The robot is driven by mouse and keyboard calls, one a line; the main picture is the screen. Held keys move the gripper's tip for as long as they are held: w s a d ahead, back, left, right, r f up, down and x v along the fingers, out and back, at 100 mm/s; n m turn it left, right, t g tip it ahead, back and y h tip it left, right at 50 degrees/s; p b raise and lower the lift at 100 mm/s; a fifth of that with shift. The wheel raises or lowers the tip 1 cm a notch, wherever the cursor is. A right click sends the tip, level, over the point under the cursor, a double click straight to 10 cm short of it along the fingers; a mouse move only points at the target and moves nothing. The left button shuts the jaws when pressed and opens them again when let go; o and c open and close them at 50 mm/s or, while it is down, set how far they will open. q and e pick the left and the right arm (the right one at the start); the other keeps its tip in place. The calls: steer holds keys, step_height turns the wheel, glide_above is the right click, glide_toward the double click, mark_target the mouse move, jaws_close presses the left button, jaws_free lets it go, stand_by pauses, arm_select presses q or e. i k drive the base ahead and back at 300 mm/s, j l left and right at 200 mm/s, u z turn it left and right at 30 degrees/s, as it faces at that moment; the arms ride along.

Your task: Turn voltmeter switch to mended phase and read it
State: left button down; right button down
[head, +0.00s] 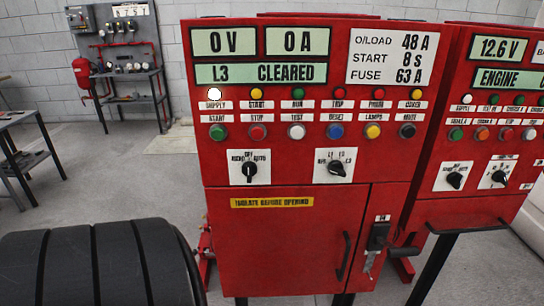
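The red control panel (300,235) fills the middle of the head view. A voltage display (224,41) reads 0 V and a current display (297,41) reads 0 A. The message display (261,73) below reads "L3 CLEARED". A black rotary switch (337,168) sits on a white plate at the lower right of the button rows; its labels seem to include L1, L2 and L3, but are too small to read surely. I cannot tell its exact setting. Another rotary switch (250,172), seemingly labelled OFF and AUTO, is left of it, with its knob roughly upright. Neither gripper is in view.
A second red panel (480,135) reading 12.6 V stands at the right. A rating plate (391,57) lists 48 A, 8 s and 63 A. The white supply lamp (214,94) is lit. A large black ribbed shape (95,265) fills the lower left. A black-handled isolator (378,238) sticks out below.

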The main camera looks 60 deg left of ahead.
mark_target(335, 168)
steer(key=u, duration=1.65)
